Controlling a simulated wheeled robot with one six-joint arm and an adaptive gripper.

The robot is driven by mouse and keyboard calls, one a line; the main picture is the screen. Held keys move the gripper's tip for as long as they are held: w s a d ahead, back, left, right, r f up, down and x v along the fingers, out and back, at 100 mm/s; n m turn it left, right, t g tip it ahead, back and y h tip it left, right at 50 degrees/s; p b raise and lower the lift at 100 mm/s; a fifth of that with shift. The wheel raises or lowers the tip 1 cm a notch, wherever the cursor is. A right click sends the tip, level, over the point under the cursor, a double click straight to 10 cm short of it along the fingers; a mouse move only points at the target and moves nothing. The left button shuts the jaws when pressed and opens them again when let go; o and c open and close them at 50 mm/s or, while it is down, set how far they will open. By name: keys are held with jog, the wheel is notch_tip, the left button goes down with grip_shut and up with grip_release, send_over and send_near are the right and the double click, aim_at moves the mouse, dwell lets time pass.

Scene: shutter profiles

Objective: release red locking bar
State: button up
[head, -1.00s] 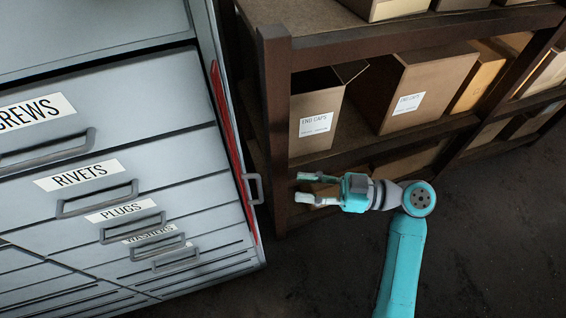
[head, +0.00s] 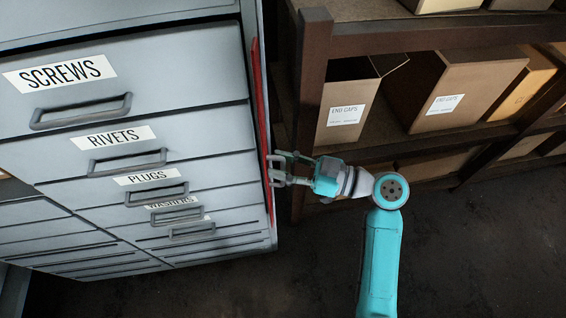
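The red locking bar (head: 260,110) is a long thin strip running upright along the right edge of the grey drawer cabinet. Its grey handle (head: 273,170) sticks out to the right at about mid-height. My gripper (head: 286,168) is at this handle, reaching in from the right. Its fingers are apart, one above and one below, with the tips close to the handle. I cannot tell whether they touch it. Part of the handle is overlapped by the fingertips.
The cabinet front (head: 120,200) has several shut drawers labelled screws, rivets, plugs and washers. A dark shelf rack (head: 315,70) with cardboard boxes (head: 345,105) stands close behind my gripper. Dark floor (head: 480,250) is clear at the lower right.

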grip_shut()
jog(key=shift+w+d+n+g, duration=0.1)
jog(key=shift+w+n+g, duration=0.2)
jog(key=shift+n+g, duration=0.75)
jog(key=shift+w+d+n+g, duration=0.1)
jog(key=shift+w+n+g, duration=0.35)
jog(key=shift+g, duration=1)
jog(key=shift+s, duration=0.15)
grip_release()
